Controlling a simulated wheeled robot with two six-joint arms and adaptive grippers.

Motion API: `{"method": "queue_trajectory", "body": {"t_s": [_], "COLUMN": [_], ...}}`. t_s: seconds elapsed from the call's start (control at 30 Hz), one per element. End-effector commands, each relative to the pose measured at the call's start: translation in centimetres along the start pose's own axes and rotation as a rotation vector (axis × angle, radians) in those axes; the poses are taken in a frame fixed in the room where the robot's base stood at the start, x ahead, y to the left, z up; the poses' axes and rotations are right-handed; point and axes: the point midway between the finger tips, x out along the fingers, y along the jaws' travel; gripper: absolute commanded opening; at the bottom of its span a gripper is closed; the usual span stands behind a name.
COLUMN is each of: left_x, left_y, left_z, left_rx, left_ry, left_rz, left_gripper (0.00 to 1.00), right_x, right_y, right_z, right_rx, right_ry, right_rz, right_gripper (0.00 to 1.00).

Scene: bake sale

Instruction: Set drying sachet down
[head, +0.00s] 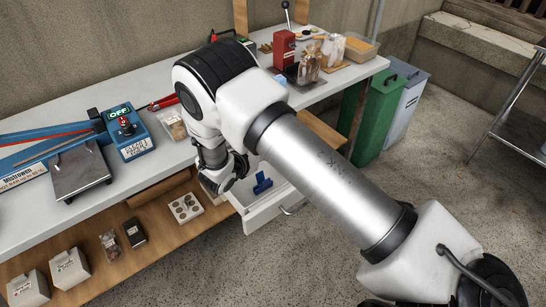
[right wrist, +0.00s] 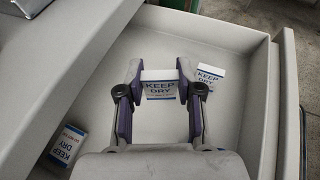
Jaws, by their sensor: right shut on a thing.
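My right gripper (right wrist: 160,97) is shut on a white and blue drying sachet (right wrist: 160,85) marked KEEP DRY, one finger on each side of it. The held sachet is over the open white drawer (right wrist: 268,110); I cannot tell whether it touches the drawer floor. A second sachet (right wrist: 210,76) lies in the drawer just right of the gripper. A third sachet (right wrist: 68,145) is at lower left, tilted. In the head view my right gripper (head: 228,178) reaches down at the drawer (head: 268,212), and the arm hides part of the bench. My left gripper is not in view.
A small blue thing (head: 262,183) shows in the drawer. The bench top holds a blue sealer (head: 130,138), a scale (head: 80,172) and a red machine (head: 284,52). Boxes and a muffin tray (head: 186,209) sit on the lower shelf. Green and grey bins (head: 375,115) stand behind right.

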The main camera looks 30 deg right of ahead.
Motion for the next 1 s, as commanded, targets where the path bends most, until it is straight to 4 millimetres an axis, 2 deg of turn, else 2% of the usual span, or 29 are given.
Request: {"method": "queue_trajectory", "body": {"t_s": [0.03, 0.1, 0.33, 0.5, 0.73, 0.9, 0.93, 0.97, 1.0], "left_x": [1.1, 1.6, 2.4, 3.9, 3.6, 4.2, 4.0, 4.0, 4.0], "left_y": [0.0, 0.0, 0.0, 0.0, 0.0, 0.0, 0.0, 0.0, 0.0], "left_z": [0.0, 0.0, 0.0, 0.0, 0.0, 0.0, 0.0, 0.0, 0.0], "left_rx": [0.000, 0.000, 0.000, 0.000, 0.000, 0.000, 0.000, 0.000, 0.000], "left_ry": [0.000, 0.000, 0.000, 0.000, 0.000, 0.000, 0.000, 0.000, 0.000], "left_rz": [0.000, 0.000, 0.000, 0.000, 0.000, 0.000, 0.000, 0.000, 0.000], "left_gripper": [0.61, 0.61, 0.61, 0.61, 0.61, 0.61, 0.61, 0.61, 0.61], "right_x": [1.6, 3.0, 5.3, 7.9, 8.0, 8.2, 8.2, 8.1, 8.1], "right_y": [-0.2, -0.1, -0.1, -0.1, 0.0, 0.0, 0.0, 0.0, 0.0], "right_z": [-0.7, -0.6, -0.6, -1.6, -1.2, -1.8, -1.6, -1.6, -1.6], "right_rx": [0.004, 0.003, 0.001, 0.002, 0.000, 0.000, 0.000, 0.000, 0.000], "right_ry": [0.002, 0.002, 0.001, 0.001, 0.000, 0.000, 0.000, 0.000, 0.000], "right_rz": [-0.005, -0.003, -0.002, -0.003, -0.001, -0.001, -0.001, -0.001, -0.001], "right_gripper": [0.22, 0.22, 0.22, 0.22, 0.22, 0.22, 0.46, 0.57, 0.60]}}
